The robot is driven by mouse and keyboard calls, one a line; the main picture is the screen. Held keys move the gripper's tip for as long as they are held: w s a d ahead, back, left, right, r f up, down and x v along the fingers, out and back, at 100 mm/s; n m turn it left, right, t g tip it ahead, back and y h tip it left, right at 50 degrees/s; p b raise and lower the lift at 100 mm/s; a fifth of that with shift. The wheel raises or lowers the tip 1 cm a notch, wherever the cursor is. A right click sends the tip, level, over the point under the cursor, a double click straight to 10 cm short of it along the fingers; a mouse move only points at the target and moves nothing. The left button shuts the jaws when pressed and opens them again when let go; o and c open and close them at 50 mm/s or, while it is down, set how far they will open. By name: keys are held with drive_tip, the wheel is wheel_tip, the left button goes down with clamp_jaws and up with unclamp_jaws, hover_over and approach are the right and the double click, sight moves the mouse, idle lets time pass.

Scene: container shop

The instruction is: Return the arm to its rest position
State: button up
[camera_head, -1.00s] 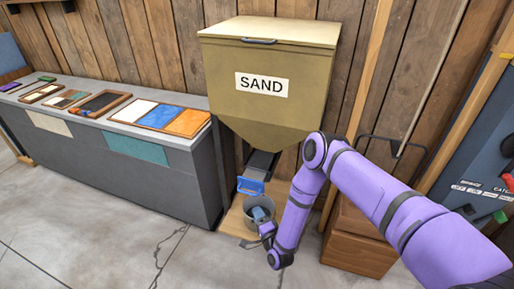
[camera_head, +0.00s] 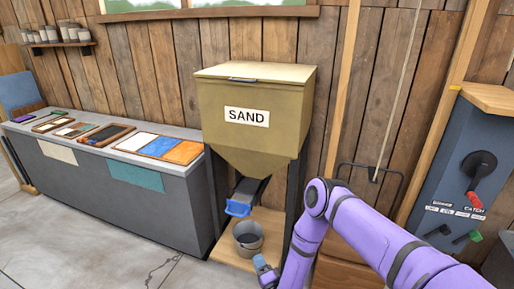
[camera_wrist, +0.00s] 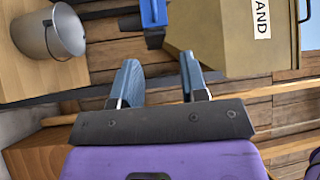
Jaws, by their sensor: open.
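My purple arm (camera_head: 375,235) reaches in from the lower right in the head view. My gripper (camera_wrist: 160,80) shows in the wrist view with its two blue-grey fingers apart and nothing between them. In the head view only part of the gripper (camera_head: 265,270) shows, at the bottom edge, in front of and below the bucket. The grey metal bucket (camera_head: 248,238) stands upright on a wooden base (camera_head: 228,252) under the sand hopper's chute; it also shows in the wrist view (camera_wrist: 48,36). The gripper is apart from the bucket.
The tan SAND hopper (camera_head: 245,105) has a blue-handled chute gate (camera_head: 238,208). A grey counter (camera_head: 110,190) with framed samples stands left. A wooden box (camera_head: 338,274) is behind my arm. A dark panel with levers (camera_head: 460,170) stands right. Open concrete floor lies at lower left.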

drive_tip(key=w+d+r+n+g, duration=0.1)
drive_tip(key=w+r+n+g, duration=0.15)
drive_tip(key=w+r, duration=0.6)
drive_tip(key=w+r+n+g, duration=0.1)
drive_tip(key=w+r+n, duration=0.4)
drive_tip(key=r, duration=0.7)
drive_tip(key=d+r+n+g+h, duration=0.15)
drive_tip(key=d+r, duration=0.35)
drive_tip(key=r, duration=0.7)
drive_tip(key=d+r+n+g+h, duration=0.1)
drive_tip(key=d+r+h, duration=0.2)
drive_tip(key=d+r, duration=0.55)
drive_tip(key=s+d+r+g+h, duration=0.1)
drive_tip(key=s+d+r+h, duration=0.1)
drive_tip(key=s+d+r, duration=0.55)
drive_tip(key=s+d+r+g+h, duration=0.1)
drive_tip(key=s+d+r+g, duration=0.1)
drive_tip(key=s+r, duration=0.95)
drive_tip(key=s+d+r+g, duration=0.1)
drive_tip(key=s+d, duration=0.1)
drive_tip(key=s, duration=1)
drive_tip(key=s+d+r+n+g+h, duration=0.1)
drive_tip(key=s+d+r+g, duration=0.1)
drive_tip(key=s, duration=1)
drive_tip(key=shift+s+d, duration=0.15)
drive_tip(key=shift+d, duration=0.6)
